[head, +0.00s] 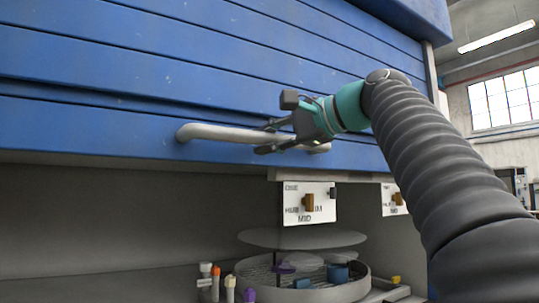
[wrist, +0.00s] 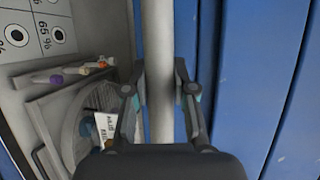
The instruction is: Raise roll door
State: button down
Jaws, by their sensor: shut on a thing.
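The blue slatted roll door (head: 150,85) fills the upper part of the head view, with its lower edge above a grey opening. A pale horizontal bar handle (head: 215,132) is fixed near the door's lower edge. My gripper (head: 268,138) is at the right part of the handle, with its fingers around the bar. In the wrist view the handle (wrist: 158,40) runs between the two fingers of my gripper (wrist: 160,95), which are shut on it. Blue door slats (wrist: 240,60) show to the right there. The handle's right part is partly hidden behind the gripper.
Under the door, a round turntable tray (head: 305,285) holds several small items, with capped tubes (head: 230,285) at its left. White labelled plates with knobs (head: 310,203) hang below the door's edge. A window (head: 505,98) is far right.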

jog(key=shift+r, duration=0.25)
jog(key=c, duration=0.9)
grip_release()
jog(key=v, duration=1.2)
